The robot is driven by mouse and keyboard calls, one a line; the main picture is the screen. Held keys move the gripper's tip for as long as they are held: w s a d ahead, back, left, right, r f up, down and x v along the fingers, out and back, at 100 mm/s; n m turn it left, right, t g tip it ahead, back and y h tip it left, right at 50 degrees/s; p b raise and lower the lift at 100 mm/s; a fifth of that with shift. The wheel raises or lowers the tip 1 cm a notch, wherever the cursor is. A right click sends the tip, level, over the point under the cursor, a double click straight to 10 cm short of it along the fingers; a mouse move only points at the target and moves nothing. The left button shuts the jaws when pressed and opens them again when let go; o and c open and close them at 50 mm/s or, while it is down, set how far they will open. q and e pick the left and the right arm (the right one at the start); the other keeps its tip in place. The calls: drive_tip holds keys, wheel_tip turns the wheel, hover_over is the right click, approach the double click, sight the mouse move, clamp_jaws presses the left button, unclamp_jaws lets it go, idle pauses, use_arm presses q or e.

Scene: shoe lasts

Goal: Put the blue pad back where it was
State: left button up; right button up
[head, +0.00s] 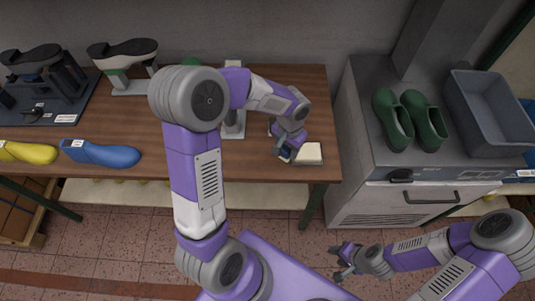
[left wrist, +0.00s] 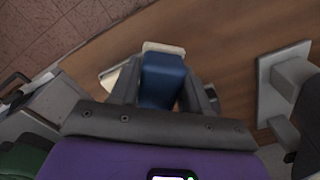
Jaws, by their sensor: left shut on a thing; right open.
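The blue pad (left wrist: 163,76) is between the two fingers of my left gripper (left wrist: 163,92), which is shut on it; a pale layer shows at its far end. In the head view my left gripper (head: 284,153) is low over the right end of the wooden table, and only a small dark blue bit of the pad (head: 286,155) shows. A cream block (head: 308,153) lies on the table just right of the gripper. I cannot tell whether the pad touches the table. My right gripper (head: 343,263) is open and empty, over the floor in front of the grey machine.
On the wooden table (head: 315,100) are a blue last (head: 100,153), a yellow last (head: 28,152) and a stand with a dark-soled shoe (head: 124,55). A grey machine (head: 375,170) at right holds green boots (head: 424,118) and a grey bin (head: 490,112). My left arm hides the table's middle.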

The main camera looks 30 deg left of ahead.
use_arm(q)
wheel_tip(320, 180, up, 2)
drive_tip(key=m+b, duration=0.1)
drive_tip(key=b, duration=0.1)
hover_over(274, 158)
drive_tip(key=shift+m, duration=0.3)
wheel_tip(274, 158, down, 9)
drive_tip(key=shift+a+f+b, duration=0.1)
drive_tip(key=shift+f+b, duration=0.05)
drive_tip(key=shift+b, duration=1.05)
drive_tip(key=shift+f, duration=0.1)
drive_tip(key=o, duration=0.6)
drive_tip(key=shift+f, duration=0.1)
drive_tip(key=shift+c, duration=0.2)
drive_tip(key=o, duration=0.5)
drive_tip(key=shift+c, duration=0.2)
